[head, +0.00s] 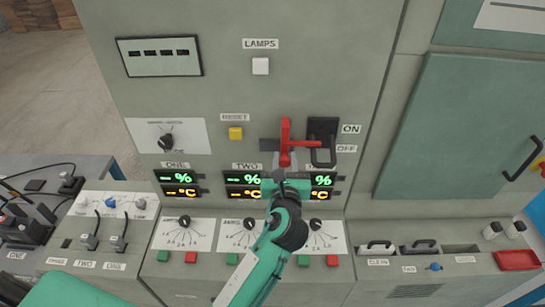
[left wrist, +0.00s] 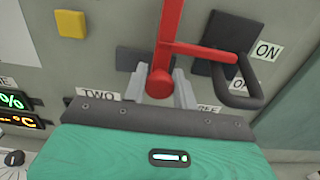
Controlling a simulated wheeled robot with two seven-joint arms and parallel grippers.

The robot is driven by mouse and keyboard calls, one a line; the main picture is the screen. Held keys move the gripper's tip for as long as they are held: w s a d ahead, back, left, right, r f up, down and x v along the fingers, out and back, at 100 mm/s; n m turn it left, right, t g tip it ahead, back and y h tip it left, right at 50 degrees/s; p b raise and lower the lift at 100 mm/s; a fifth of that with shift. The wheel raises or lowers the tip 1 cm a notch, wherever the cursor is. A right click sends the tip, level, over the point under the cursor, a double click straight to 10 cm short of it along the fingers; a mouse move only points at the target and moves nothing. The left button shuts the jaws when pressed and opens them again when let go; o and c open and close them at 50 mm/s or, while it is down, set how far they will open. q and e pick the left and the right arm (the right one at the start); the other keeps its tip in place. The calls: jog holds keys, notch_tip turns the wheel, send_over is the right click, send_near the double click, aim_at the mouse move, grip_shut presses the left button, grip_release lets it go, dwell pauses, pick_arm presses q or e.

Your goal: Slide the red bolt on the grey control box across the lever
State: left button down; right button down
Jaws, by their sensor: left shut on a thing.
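The red bolt (head: 285,135) is on the grey control box (head: 230,95); it has an upright bar, a round knob and a rod reaching right. My left gripper (head: 285,164) is shut on the bolt's knob, with one finger on either side in the left wrist view (left wrist: 160,88). The black lever (head: 323,150) stands just right of the bolt, beside the ON and OFF labels. In the left wrist view the red rod (left wrist: 200,50) reaches over the lever's dark plate (left wrist: 226,38). My right gripper is not in view.
A dark plate (head: 268,145) sits left of the bolt. Lit displays (head: 244,179) and dials are below, partly hidden by my left arm. A teal cabinet door (head: 455,125) is at the right.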

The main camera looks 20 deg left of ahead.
pick_arm(q)
jog(key=shift+w+d, duration=0.25)
jog(key=shift+d, duration=0.65)
jog(key=c, duration=1.3)
grip_release()
jog(key=shift+d, duration=0.1)
jog(key=shift+o, duration=0.7)
jog(key=shift+w+d, duration=0.1)
jog(key=shift+d, duration=0.05)
